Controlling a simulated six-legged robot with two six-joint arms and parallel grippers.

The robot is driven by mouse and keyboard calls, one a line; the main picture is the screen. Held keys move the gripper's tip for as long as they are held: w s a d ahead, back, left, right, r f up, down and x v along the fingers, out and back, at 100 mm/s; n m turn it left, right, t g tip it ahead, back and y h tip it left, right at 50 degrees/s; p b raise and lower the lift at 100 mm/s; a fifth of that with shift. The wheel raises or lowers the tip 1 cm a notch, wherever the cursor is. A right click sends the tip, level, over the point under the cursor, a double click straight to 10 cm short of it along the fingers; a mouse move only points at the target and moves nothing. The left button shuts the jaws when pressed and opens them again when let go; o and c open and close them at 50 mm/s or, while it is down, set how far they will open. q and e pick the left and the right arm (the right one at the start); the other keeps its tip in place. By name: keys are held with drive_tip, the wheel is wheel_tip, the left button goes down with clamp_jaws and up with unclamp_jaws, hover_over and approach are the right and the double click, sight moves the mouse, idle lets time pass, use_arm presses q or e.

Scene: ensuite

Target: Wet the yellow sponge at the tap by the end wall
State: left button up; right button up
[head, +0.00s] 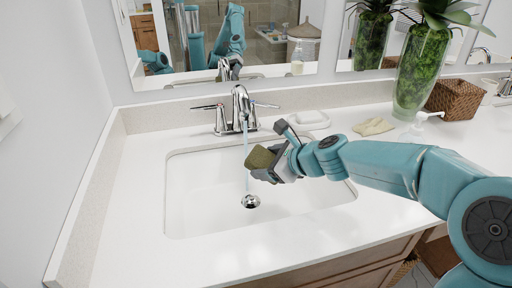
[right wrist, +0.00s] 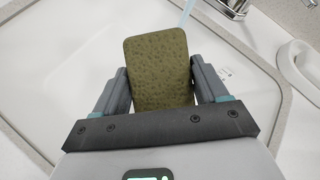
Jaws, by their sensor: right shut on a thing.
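The sponge (head: 260,158), a dull olive-yellow block, is held above the sink basin (head: 195,205). My right gripper (head: 277,165) is shut on it; in the right wrist view the sponge (right wrist: 159,62) sits between the two grey fingers. The chrome tap (head: 241,103) by the end wall is running. Its thin water stream (head: 246,145) falls towards the drain (head: 250,201), close to the sponge's left edge in the head view. The stream (right wrist: 187,12) also shows just beyond the sponge's far right corner in the wrist view. I cannot tell whether it touches the sponge. My left gripper is not in view.
A white soap dish (head: 309,121) sits behind my right arm. The counter left of the basin is clear.

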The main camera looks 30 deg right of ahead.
drive_tip(key=shift+s+r, duration=0.25)
drive_tip(key=shift+r, duration=0.1)
drive_tip(key=s+r+p, duration=0.2)
drive_tip(key=s+r, duration=0.1)
drive_tip(key=shift+s+a+p, duration=0.3)
drive_tip(key=shift+a+p, duration=0.1)
drive_tip(key=shift+s+r, duration=0.1)
drive_tip(key=shift+s, duration=0.3)
drive_tip(key=w+f+b, duration=0.2)
drive_tip(key=w, duration=0.1)
drive_tip(key=w+f+b, duration=0.1)
drive_tip(key=f, duration=0.1)
drive_tip(key=shift+w+d, duration=0.15)
drive_tip(key=shift+d, duration=0.15)
drive_tip(key=shift+w+d+r+p, duration=0.15)
drive_tip(key=shift+w+p, duration=0.1)
drive_tip(key=shift+w, duration=0.3)
drive_tip(key=shift+w+d+f+p, duration=0.1)
drive_tip(key=shift+w+p, duration=0.1)
drive_tip(key=shift+w, duration=0.35)
drive_tip(key=shift+w+d, duration=0.1)
drive_tip(key=shift+w, duration=0.5)
